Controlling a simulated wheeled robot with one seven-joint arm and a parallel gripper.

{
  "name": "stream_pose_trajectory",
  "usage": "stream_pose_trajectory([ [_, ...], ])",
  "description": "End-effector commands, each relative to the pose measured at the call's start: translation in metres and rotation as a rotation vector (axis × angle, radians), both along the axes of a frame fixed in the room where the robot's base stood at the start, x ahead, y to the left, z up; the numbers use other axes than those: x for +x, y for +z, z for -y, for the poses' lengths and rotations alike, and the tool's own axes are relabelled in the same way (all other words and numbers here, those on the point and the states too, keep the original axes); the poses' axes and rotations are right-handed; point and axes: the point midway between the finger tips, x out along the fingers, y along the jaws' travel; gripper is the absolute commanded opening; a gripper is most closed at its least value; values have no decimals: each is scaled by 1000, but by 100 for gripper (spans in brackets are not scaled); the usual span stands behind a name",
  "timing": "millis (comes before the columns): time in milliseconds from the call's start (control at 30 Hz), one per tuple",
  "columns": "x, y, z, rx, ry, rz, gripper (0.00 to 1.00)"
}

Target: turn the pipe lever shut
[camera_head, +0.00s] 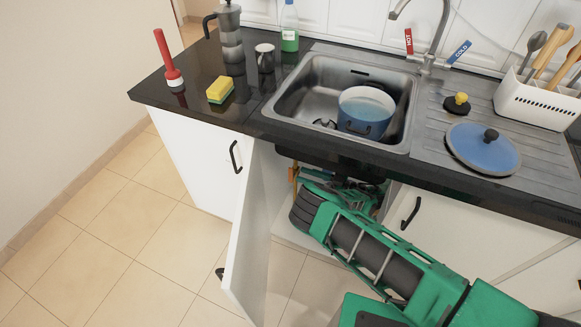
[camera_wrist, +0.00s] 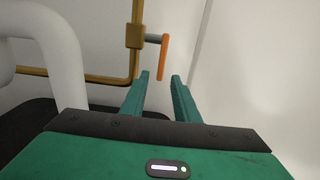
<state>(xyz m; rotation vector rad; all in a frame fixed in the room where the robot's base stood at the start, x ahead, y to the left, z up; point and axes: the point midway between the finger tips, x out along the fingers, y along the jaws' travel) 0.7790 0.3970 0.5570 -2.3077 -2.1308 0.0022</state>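The pipe lever (camera_wrist: 164,58) is an orange handle on a short grey stem in the wrist view. It hangs roughly vertical, beside and nearly parallel to the brass pipe (camera_wrist: 137,12) it is fitted to. My gripper (camera_wrist: 161,76) is open, its two green fingers pointing toward the lever. The lever's lower end appears between or just beyond the fingertips; I cannot tell the depth or any contact. In the head view my green arm reaches into the open cupboard under the sink, and my fingertips are hidden there.
A white drain pipe (camera_wrist: 62,60) curves at the left in the wrist view. The open cupboard door (camera_head: 254,235) stands left of my arm. Above are the sink (camera_head: 300,95) with a blue pot (camera_head: 365,112) and the dark counter edge (camera_head: 330,157). Tiled floor is free at the left.

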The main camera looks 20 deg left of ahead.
Motion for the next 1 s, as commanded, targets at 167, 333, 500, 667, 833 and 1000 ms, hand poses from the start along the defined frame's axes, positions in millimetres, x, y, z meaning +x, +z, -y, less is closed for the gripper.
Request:
stream_pose_trajectory([
  [167, 0, 1, -24, 2, 6, 1, 28],
  [333, 2, 1, -56, 3, 6, 0, 28],
  [500, 4, 1, -83, 2, 6, 0, 28],
  [667, 5, 0, -100, 1, 5, 1, 28],
  [833, 6, 0, -107, 1, 3, 1, 28],
  [1000, 6, 0, -107, 0, 3, 0, 28],
])
